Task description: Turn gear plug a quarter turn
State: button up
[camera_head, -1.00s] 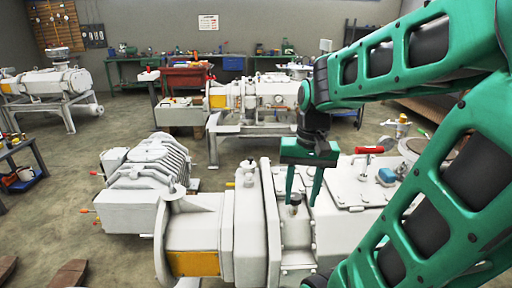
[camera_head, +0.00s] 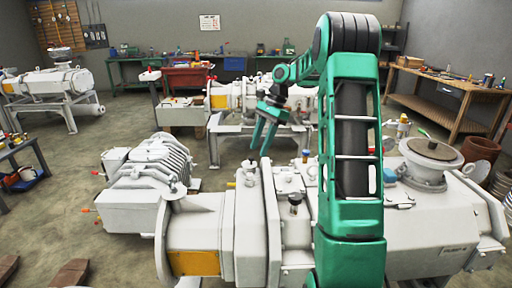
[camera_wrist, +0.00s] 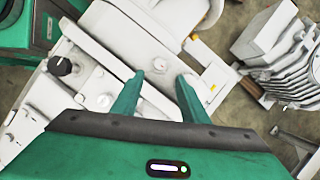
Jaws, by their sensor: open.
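The likely gear plug is a small dark knob (camera_head: 294,199) standing upright on the white gear housing of the near vacuum pump (camera_head: 200,230). A black knob (camera_wrist: 60,66), which looks like the same one, is at the left of the wrist view. My gripper (camera_head: 259,150) is open and empty, raised above the pump and away from the plug, up and to its left in the head view. In the wrist view my gripper (camera_wrist: 160,77) has its two green fingers apart with nothing between them. How far the plug is turned cannot be told.
My raised arm hides part of the pump's middle. A round flanged port (camera_head: 432,155) stands at the pump's right. A finned motor (camera_head: 150,180) is at its left. A second pump (camera_head: 240,100) stands behind, and a wooden workbench (camera_head: 445,90) at the back right.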

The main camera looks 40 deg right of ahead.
aim_at(249, 174)
jog(key=x, duration=1.1)
jog(key=shift+w+d, duration=0.1)
grip_shut()
